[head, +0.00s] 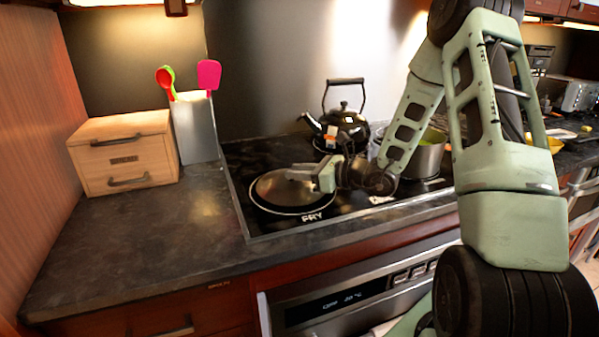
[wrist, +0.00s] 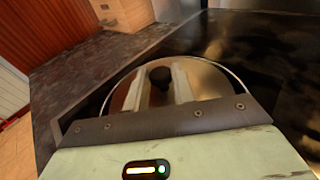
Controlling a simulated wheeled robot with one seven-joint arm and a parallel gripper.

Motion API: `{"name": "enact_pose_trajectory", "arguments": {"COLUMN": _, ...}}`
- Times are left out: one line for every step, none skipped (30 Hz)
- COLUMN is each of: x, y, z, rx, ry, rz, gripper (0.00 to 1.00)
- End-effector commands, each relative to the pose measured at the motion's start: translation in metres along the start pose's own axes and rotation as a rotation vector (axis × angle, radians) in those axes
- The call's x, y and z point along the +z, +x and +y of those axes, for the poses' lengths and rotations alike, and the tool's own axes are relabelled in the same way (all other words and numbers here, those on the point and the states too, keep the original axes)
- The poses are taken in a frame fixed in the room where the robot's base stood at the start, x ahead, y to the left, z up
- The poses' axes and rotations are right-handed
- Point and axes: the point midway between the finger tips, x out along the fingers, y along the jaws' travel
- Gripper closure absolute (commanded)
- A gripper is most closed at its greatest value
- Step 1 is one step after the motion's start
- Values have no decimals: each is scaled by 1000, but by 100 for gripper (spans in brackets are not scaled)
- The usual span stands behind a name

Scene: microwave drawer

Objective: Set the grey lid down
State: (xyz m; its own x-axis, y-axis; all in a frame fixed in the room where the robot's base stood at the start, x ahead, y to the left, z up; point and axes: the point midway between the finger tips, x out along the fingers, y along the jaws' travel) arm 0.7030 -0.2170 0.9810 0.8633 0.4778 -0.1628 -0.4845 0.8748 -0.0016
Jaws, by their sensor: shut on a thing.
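The grey lid (head: 280,188) is a round, shiny disc over the dark pan marked FRY (head: 311,217) at the front left of the cooktop. I cannot tell whether the lid rests on the pan's rim or is held just above it. My gripper (head: 292,173) reaches in from the right, just over the lid. In the wrist view my gripper's two pale fingers (wrist: 162,82) are shut on the lid's dark knob (wrist: 160,75). The lid (wrist: 207,80) fills the middle of that view, its near part hidden by my gripper body.
A black kettle (head: 343,128) stands behind the lid, and a metal pot (head: 430,155) stands to the right. A wooden drawer box (head: 124,152) and a utensil holder (head: 195,130) stand at the left. The counter (head: 130,235) in front of them is clear.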

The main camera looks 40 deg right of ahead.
Motion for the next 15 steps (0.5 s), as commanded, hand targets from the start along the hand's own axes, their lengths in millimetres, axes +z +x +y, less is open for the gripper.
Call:
{"name": "enact_pose_trajectory", "arguments": {"x": -2, "y": 0, "z": 0, "rx": 0, "ry": 0, "rz": -1, "gripper": 100}}
{"name": "enact_pose_trajectory", "arguments": {"x": -3, "y": 1, "z": 0, "rx": 0, "ry": 0, "rz": -1, "gripper": 100}}
{"name": "enact_pose_trajectory", "arguments": {"x": -2, "y": 0, "z": 0, "rx": 0, "ry": 0, "rz": 0, "gripper": 66}}
{"name": "enact_pose_trajectory", "arguments": {"x": -2, "y": 0, "z": 0, "rx": 0, "ry": 0, "rz": 0, "gripper": 58}}
{"name": "enact_pose_trajectory", "arguments": {"x": -2, "y": 0, "z": 0, "rx": 0, "ry": 0, "rz": 0, "gripper": 53}}
{"name": "enact_pose_trajectory", "arguments": {"x": -2, "y": 0, "z": 0, "rx": 0, "ry": 0, "rz": 0, "gripper": 53}}
{"name": "enact_pose_trajectory", "arguments": {"x": -2, "y": 0, "z": 0, "rx": 0, "ry": 0, "rz": 0, "gripper": 53}}
{"name": "enact_pose_trajectory", "arguments": {"x": -2, "y": 0, "z": 0, "rx": 0, "ry": 1, "rz": 0, "gripper": 53}}
{"name": "enact_pose_trajectory", "arguments": {"x": -2, "y": 0, "z": 0, "rx": 0, "ry": 1, "rz": 0, "gripper": 53}}
{"name": "enact_pose_trajectory", "arguments": {"x": -2, "y": 0, "z": 0, "rx": 0, "ry": 1, "rz": 0, "gripper": 53}}
{"name": "enact_pose_trajectory", "arguments": {"x": -2, "y": 0, "z": 0, "rx": 0, "ry": 1, "rz": 0, "gripper": 53}}
{"name": "enact_pose_trajectory", "arguments": {"x": -2, "y": 0, "z": 0, "rx": 0, "ry": 1, "rz": 0, "gripper": 53}}
{"name": "enact_pose_trajectory", "arguments": {"x": -1, "y": 0, "z": 0, "rx": 0, "ry": 1, "rz": 0, "gripper": 53}}
{"name": "enact_pose_trajectory", "arguments": {"x": 0, "y": 0, "z": 0, "rx": 0, "ry": 0, "rz": 0, "gripper": 53}}
{"name": "enact_pose_trajectory", "arguments": {"x": 2, "y": 0, "z": 0, "rx": 0, "ry": 0, "rz": 0, "gripper": 53}}
